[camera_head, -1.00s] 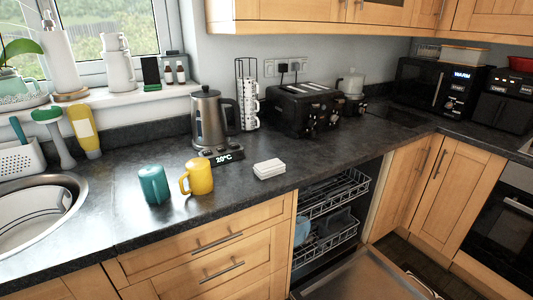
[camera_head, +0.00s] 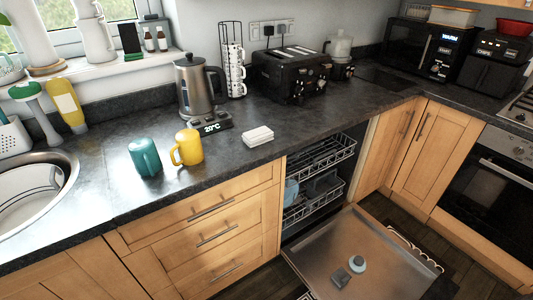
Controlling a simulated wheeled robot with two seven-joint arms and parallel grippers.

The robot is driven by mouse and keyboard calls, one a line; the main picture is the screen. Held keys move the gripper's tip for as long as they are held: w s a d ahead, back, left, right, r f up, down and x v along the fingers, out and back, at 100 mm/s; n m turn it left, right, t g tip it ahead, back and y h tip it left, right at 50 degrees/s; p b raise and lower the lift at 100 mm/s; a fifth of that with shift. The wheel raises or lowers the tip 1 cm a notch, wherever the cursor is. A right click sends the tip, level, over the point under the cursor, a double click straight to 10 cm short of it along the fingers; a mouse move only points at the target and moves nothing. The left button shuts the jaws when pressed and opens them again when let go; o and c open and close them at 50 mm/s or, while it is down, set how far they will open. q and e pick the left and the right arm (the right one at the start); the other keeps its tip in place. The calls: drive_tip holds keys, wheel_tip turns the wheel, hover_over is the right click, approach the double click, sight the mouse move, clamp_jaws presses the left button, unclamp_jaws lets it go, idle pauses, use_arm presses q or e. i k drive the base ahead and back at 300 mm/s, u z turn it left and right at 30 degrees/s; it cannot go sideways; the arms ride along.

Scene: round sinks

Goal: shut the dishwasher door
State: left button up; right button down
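The dishwasher door (camera_head: 335,246) is open and folded down below the counter, its metal inner face turned up. A small round cap and a dark rectangular part show on that face. The dishwasher's opening (camera_head: 357,135) is under the counter, between the drawers and a wooden cupboard. Its upper rack (camera_head: 322,158) and lower rack (camera_head: 318,203) are inside, and bluish dishes sit in the lower one. Neither of my grippers is in view.
Wooden drawers (camera_head: 208,235) stand left of the opening, and an oven (camera_head: 490,195) is at the right. The counter holds a teal mug (camera_head: 144,157), a yellow mug (camera_head: 188,147), a kettle (camera_head: 195,85) and a toaster (camera_head: 290,75). Dark floor (camera_head: 400,215) shows beside the door.

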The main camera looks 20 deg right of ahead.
sight(394, 271)
drive_tip(key=u, duration=1.15)
drive_tip(key=k, duration=0.9)
drive_tip(key=z, duration=1.4)
